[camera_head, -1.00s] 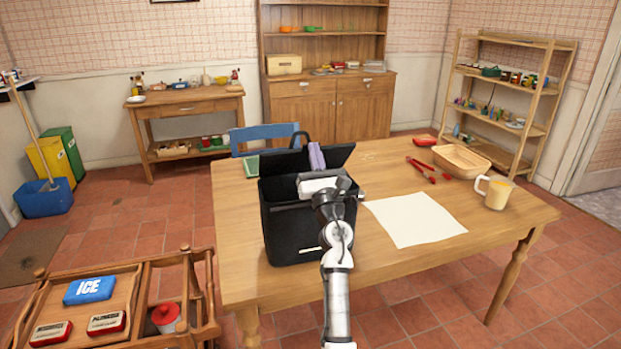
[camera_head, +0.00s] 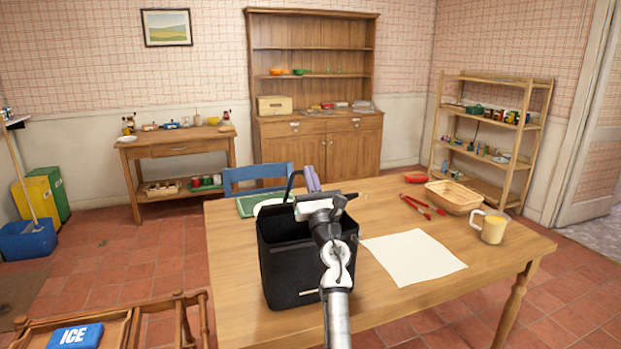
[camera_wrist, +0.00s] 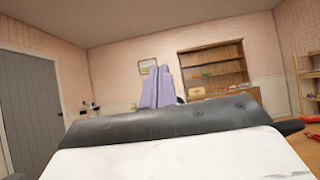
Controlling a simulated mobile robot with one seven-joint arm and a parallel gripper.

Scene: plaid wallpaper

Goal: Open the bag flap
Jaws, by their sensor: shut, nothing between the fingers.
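The black bag (camera_head: 290,268) stands upright on the wooden table, left of the white sheet. Its dark top edge shows, and a thin black handle (camera_head: 290,185) rises at its back. The flap no longer shows as a raised panel; my arm and hand cover much of the bag's top, so I cannot tell exactly where the flap lies. My gripper (camera_head: 312,179) has lavender fingers pointing away, beyond the bag's top. In the wrist view its fingers (camera_wrist: 158,87) are together and empty. The bag is not clearly visible there.
The table holds a white sheet (camera_head: 412,258), red tongs (camera_head: 420,206), a wicker basket (camera_head: 453,196) and a mug (camera_head: 488,229) on the right. A green item (camera_head: 247,207) lies behind the bag. A blue chair (camera_head: 258,176) stands behind. A blue ICE pack (camera_head: 74,337) lies lower left.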

